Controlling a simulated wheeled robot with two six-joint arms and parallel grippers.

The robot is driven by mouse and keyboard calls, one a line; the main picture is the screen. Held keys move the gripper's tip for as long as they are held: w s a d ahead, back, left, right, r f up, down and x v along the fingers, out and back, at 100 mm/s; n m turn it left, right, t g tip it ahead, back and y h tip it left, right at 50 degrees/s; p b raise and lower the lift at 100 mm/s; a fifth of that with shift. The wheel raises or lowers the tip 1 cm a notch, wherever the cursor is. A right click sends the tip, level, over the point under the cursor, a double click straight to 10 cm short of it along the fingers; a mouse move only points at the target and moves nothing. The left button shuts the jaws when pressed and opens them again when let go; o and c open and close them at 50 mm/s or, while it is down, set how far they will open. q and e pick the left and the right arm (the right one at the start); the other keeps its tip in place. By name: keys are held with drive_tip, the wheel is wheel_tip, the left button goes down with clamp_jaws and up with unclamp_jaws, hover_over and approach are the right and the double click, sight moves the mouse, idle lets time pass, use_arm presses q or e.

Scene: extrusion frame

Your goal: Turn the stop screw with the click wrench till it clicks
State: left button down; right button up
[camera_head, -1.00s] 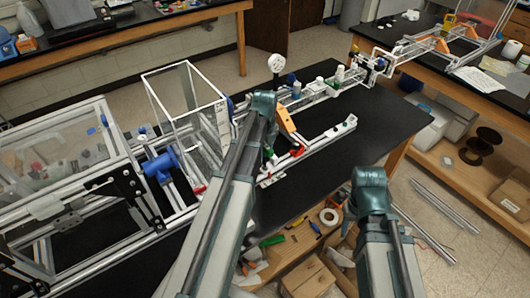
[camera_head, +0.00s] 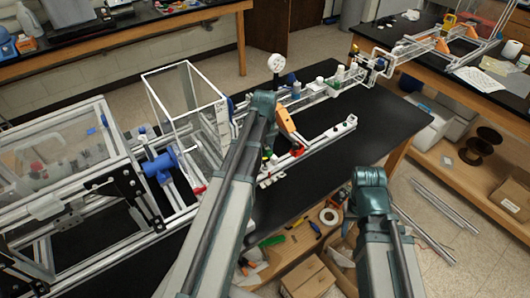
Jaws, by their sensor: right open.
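My right arm comes in at the lower right, and its end with the right gripper (camera_head: 368,182) is over the table's front edge. The gripper is open, with its fingers mostly hidden by its own body, and holds nothing that I can see. My left arm reaches up the middle over the black table; its gripper is hidden behind the arm. A long aluminium extrusion frame (camera_head: 318,138) lies on the table, with a red part (camera_head: 297,150) and an orange bracket (camera_head: 286,118) beside my left arm. I cannot make out the stop screw or click wrench at this size.
A clear-walled box frame (camera_head: 187,85) and a large extrusion frame (camera_head: 100,190) with a blue part (camera_head: 160,165) fill the left. A round white dial (camera_head: 276,62) stands behind. The black table top (camera_head: 375,125) is bare at the right. A shelf below holds boxes (camera_head: 307,278) and a tape roll (camera_head: 329,216).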

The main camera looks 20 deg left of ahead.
sight(265, 146)
use_arm(q)
drive_tip(key=shift+n, duration=0.5)
drive_tip(key=shift+r, duration=0.15)
drive_tip(key=shift+r+p, duration=1.4)
drive_tip(key=shift+p, duration=0.15)
wheel_tip(265, 146, up, 3)
drive_tip(key=p, duration=0.3)
